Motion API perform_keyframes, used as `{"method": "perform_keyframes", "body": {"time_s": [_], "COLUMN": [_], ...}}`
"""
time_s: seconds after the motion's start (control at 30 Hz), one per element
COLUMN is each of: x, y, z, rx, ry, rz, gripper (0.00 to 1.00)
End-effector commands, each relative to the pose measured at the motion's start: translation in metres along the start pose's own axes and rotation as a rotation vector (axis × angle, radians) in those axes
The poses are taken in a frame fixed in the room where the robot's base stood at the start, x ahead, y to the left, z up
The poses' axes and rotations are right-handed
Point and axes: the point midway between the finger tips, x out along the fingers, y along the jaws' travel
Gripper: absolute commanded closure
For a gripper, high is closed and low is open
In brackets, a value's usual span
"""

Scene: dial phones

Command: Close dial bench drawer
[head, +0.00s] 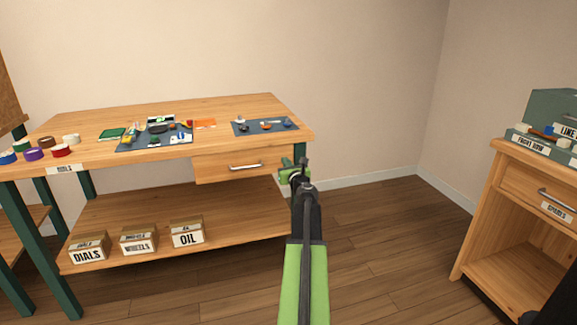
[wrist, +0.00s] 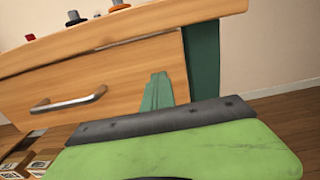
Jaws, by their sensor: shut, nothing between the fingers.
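The dial bench (head: 225,112) stands against the back wall, with its wooden drawer (head: 215,169) under the right part of the top. The drawer front with its silver handle (head: 245,167) also shows in the wrist view (wrist: 125,78). The front sits close under the overhanging top edge; I cannot tell whether a small gap is left behind it. My gripper (head: 291,172) is shut and empty, at the right end of the drawer front near the bench's green leg. In the wrist view its green tip (wrist: 157,92) overlaps the drawer's lower right corner; contact is unclear.
Small parts lie on two blue mats (head: 248,128) on the bench top. Boxes labelled DIALS, WHEELS and OIL (head: 187,235) stand on the lower shelf. A second wooden cabinet (head: 520,185) with its own drawer stands at the right. The floor (head: 390,235) between them is clear.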

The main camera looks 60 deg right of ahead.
Motion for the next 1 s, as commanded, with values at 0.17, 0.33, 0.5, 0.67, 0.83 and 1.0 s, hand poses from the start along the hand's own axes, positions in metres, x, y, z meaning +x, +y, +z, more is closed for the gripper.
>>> {"method": "perform_keyframes", "body": {"time_s": [0.17,0.33,0.5,0.67,0.83,1.0], "x": [0.008,-0.001,-0.037,-0.084,-0.118,-0.132], "y": [-0.001,0.002,0.013,0.012,0.011,0.011], "z": [0.004,0.004,0.004,0.003,0.002,0.002], "rx": [0.007,0.007,0.003,0.002,0.001,0.001], "ry": [-0.004,-0.004,-0.004,-0.003,-0.003,-0.003], "rz": [-0.003,-0.001,0.004,0.003,0.004,0.005], "gripper": [1.00,1.00,1.00,1.00,1.00,1.00]}}
